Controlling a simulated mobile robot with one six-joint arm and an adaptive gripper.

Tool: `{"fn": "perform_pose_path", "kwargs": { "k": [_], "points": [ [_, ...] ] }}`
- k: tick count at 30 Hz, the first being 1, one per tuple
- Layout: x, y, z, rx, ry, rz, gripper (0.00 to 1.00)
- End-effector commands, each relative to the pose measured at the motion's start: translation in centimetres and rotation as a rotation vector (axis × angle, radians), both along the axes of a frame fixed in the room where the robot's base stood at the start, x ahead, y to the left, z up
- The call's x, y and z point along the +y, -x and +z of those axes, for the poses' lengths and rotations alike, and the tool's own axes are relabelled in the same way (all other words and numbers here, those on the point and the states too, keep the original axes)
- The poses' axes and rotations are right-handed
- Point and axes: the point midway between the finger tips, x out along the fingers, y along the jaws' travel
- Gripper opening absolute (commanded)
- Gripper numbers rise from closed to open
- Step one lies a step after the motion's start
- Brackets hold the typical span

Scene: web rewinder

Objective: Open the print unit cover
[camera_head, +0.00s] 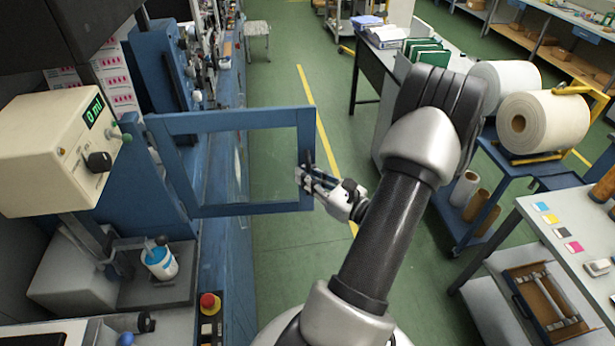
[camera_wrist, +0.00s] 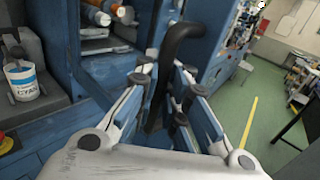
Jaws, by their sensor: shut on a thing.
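The print unit cover (camera_head: 231,211) is a blue frame with a clear pane. In the head view it stands swung out from the blue machine over the green floor. Its black handle (camera_wrist: 182,38) is on the free edge, at the frame's right side in the head view. My gripper (camera_head: 305,174) is at that edge, shut on the handle. In the wrist view the fingers of my gripper (camera_wrist: 160,90) lie on both sides of the black handle. The opened print unit (camera_wrist: 108,62) shows rollers inside. The handle's lower part is partly hidden between the fingers.
A cream control box (camera_head: 50,150) with a green display stands left of the cover. A cup of blue ink (camera_head: 160,262) and a red emergency button (camera_head: 209,303) are below. A blue cart with white rolls (camera_head: 545,122) stands right. Green floor is clear beyond the cover.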

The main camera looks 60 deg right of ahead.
Motion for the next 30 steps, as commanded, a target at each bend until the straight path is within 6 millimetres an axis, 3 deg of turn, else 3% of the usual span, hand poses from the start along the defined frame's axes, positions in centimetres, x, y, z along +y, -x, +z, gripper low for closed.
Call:
{"fn": "perform_pose_path", "kwargs": {
  "k": [5,6,15,25,30],
  "points": [
    [-0.2,0.1,0.1,0.001,0.008,-0.006,0.00],
    [-0.2,0.1,0.1,0.001,0.007,-0.006,0.12],
    [-0.1,0.1,0.0,0.001,0.004,-0.003,0.31],
    [0.0,0.2,0.0,0.001,0.002,-0.003,0.31],
    [0.4,2.2,0.0,0.000,0.001,-0.007,0.31]
  ]
}}
